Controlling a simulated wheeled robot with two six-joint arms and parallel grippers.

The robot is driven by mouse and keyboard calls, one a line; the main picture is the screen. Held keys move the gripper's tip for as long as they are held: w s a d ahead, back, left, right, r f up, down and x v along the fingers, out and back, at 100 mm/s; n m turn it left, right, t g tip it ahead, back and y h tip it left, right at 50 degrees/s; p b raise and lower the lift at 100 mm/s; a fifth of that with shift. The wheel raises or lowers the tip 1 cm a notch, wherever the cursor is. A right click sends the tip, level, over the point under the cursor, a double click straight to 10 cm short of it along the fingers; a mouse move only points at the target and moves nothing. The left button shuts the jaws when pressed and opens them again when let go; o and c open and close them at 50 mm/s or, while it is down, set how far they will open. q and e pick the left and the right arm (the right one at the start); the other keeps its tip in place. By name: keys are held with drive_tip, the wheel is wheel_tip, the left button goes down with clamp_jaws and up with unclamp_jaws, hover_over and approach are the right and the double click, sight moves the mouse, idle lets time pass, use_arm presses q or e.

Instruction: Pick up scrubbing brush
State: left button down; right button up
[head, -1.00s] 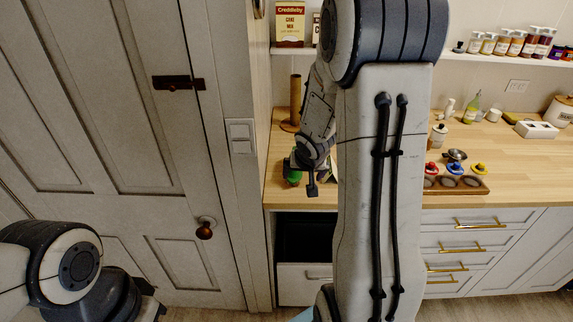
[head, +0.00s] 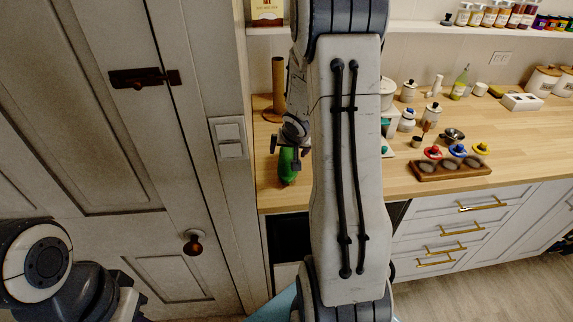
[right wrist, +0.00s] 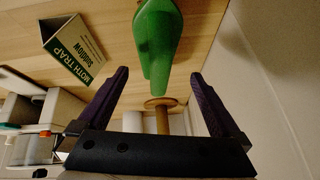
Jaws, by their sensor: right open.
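A smooth green object (head: 288,166), which I take to be the scrubbing brush, lies on the wooden counter near its left front corner. In the right wrist view the green object (right wrist: 156,45) is at the top centre, long and narrowing toward the gripper; its far end is cut off. My right gripper (head: 286,147) is beside and partly over it in the head view. In the right wrist view the right gripper (right wrist: 158,88) is open and empty, the object's near end between or just beyond its fingertips. My left arm is at the lower left; its jaws are unclear.
A wooden upright holder (head: 278,85) stands behind the green object. A moth trap box (right wrist: 73,45) is beside it in the wrist view. A wall and door frame (head: 228,135) bound the counter (head: 445,185) on the left. My right arm hides the counter's middle.

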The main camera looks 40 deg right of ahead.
drive_tip(key=x, duration=0.2)
drive_tip(key=b+x, duration=0.1)
drive_tip(key=x, duration=0.1)
drive_tip(key=b+x, duration=0.1)
drive_tip(key=x, duration=0.1)
drive_tip(key=shift+d+f, duration=0.1)
drive_tip(key=shift+d, duration=0.2)
drive_tip(key=c, duration=1.5)
